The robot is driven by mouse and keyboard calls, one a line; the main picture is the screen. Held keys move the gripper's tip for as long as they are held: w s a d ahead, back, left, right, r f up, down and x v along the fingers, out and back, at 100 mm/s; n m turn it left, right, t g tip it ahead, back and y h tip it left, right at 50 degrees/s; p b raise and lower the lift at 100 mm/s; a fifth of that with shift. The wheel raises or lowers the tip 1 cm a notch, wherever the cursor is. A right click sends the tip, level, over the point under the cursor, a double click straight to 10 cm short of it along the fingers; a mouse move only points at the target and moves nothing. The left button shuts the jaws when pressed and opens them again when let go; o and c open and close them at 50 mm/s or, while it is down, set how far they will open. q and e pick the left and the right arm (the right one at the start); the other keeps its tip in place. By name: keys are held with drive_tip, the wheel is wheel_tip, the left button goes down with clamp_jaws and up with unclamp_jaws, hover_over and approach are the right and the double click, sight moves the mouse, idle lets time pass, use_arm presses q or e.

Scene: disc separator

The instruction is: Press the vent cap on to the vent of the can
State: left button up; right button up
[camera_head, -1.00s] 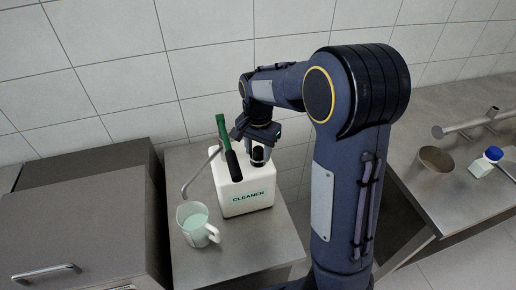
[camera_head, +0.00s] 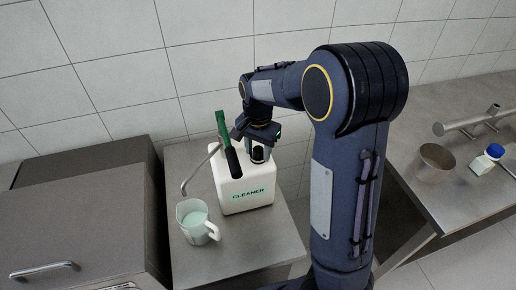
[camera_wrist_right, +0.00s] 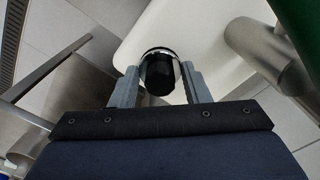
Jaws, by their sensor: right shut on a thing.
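The white can (camera_head: 245,192), labelled CLEANER, stands upright on the metal counter in the head view. A green and black handled piece (camera_head: 228,145) rises from its top, with a bent metal spout at its left. My right gripper (camera_head: 258,153) is over the can's top and is shut on the small black vent cap (camera_head: 257,154). In the right wrist view, the black cap (camera_wrist_right: 159,75) sits between both fingers at the edge of the white can (camera_wrist_right: 200,25). The vent is hidden, so I cannot tell whether the cap touches it. My left gripper is out of view.
A measuring jug (camera_head: 197,222) with pale liquid stands in front left of the can. A dark grey cabinet (camera_head: 85,225) is at the left. At the right are a metal beaker (camera_head: 434,162) and a blue-capped white bottle (camera_head: 487,159). The tiled wall is behind.

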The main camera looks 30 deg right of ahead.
drive_tip(key=shift+f, duration=0.2)
drive_tip(key=shift+f, duration=0.1)
drive_tip(key=o, duration=1.2)
wheel_tip(320, 180, up, 7)
drive_tip(key=shift+r+b, duration=0.1)
drive_tip(key=shift+b, duration=0.25)
drive_tip(key=shift+r+p, duration=0.4)
drive_tip(key=shift+r, duration=0.3)
wheel_tip(320, 180, up, 3)
drive_tip(key=p, duration=0.3)
